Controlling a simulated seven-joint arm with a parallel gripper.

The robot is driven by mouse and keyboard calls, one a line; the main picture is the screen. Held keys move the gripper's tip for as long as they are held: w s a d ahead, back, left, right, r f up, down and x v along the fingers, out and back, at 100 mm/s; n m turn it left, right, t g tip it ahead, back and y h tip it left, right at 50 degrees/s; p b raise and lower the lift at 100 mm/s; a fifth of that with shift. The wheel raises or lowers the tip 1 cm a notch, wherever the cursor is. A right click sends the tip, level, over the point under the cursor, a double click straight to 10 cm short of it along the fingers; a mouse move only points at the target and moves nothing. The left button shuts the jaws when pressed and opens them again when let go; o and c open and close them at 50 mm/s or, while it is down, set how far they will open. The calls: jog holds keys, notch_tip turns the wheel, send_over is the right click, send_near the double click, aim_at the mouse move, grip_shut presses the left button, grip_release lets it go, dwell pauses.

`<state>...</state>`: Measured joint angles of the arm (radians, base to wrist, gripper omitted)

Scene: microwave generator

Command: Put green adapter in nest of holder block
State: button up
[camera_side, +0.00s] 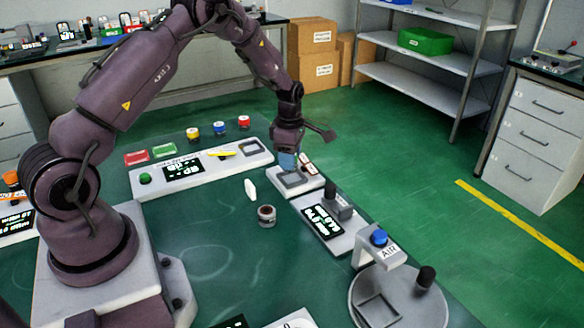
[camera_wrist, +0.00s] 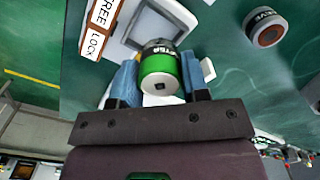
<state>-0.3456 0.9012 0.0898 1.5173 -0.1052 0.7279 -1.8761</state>
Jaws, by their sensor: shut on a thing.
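The green adapter (camera_wrist: 158,72) is a short cylinder with a green band, a dark, lettered section and a pale end with a small dark square. My gripper (camera_wrist: 160,65) is shut on it between two blue fingers in the wrist view. In the side view my gripper (camera_side: 287,160) is low over the white holder block (camera_side: 293,191), and the adapter cannot be made out there. The block has a grey square nest (camera_side: 291,178) and a FREE/LOCK label (camera_wrist: 100,28). In the wrist view the adapter overlaps the nest, so I cannot tell whether it touches it.
A dark-topped sleeve (camera_side: 267,215) and a white upright piece (camera_side: 251,190) stand on the green table. A white panel with a display (camera_side: 322,221) lies just in front of the block. A long white panel (camera_side: 215,167) is behind left. An air station (camera_side: 381,252) stands at front right.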

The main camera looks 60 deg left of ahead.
jog(key=shift+w+a+f, duration=0.1)
jog(key=shift+w+f, duration=0.1)
jog(key=shift+f, duration=0.1)
jog(key=shift+w+f, duration=0.2)
jog(key=shift+f, duration=1.5)
jog(key=shift+f, duration=0.15)
jog(key=o, duration=1.1)
